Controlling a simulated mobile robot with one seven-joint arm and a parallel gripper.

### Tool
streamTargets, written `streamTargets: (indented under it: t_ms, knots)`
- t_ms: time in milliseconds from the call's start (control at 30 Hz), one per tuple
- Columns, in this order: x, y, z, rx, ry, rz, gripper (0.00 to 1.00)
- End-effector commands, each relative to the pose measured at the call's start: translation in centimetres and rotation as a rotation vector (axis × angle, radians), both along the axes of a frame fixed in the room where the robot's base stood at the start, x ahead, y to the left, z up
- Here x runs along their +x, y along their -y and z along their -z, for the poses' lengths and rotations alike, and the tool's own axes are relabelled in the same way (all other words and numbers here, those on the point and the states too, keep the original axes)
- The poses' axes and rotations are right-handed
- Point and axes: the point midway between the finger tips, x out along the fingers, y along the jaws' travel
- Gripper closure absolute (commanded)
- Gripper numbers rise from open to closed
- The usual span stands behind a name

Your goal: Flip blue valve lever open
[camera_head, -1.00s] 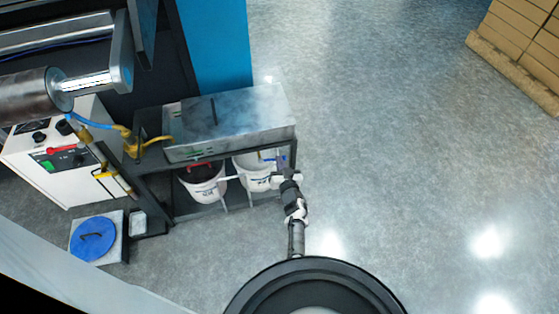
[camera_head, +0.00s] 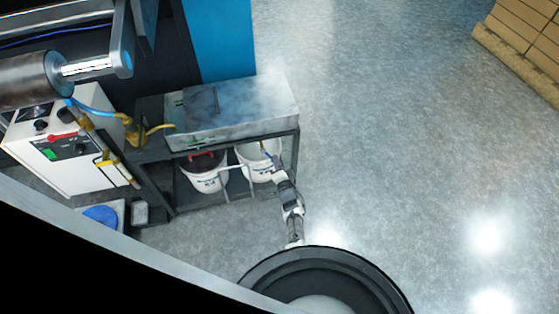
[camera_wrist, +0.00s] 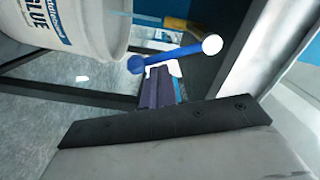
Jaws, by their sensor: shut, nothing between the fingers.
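In the head view a small blue piece (camera_head: 266,151), seemingly the lever, shows at the right bucket (camera_head: 252,169). My gripper (camera_wrist: 162,80) is shut and empty, its fingertips just below the lever in the wrist view; I cannot tell whether they touch it. In the head view my gripper (camera_head: 276,165) is small, at the front of the right bucket.
A dark frame rack (camera_head: 228,196) holds the buckets under a grey metal box (camera_head: 235,112). A second white bucket (camera_head: 203,176) stands to the left. A white control cabinet (camera_head: 75,150) is further left. Open floor (camera_head: 400,150) lies to the right.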

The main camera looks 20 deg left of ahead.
Motion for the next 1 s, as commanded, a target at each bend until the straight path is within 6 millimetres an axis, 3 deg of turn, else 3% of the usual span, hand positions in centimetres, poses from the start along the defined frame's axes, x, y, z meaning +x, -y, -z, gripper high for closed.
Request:
streamTargets:
  t_ms: [400,1000]
  knots:
    - [-1.1,-1.6,1.2,0.264,-0.177,-0.002,1.00]
    - [-1.6,-2.3,1.5,0.261,-0.177,-0.002,1.00]
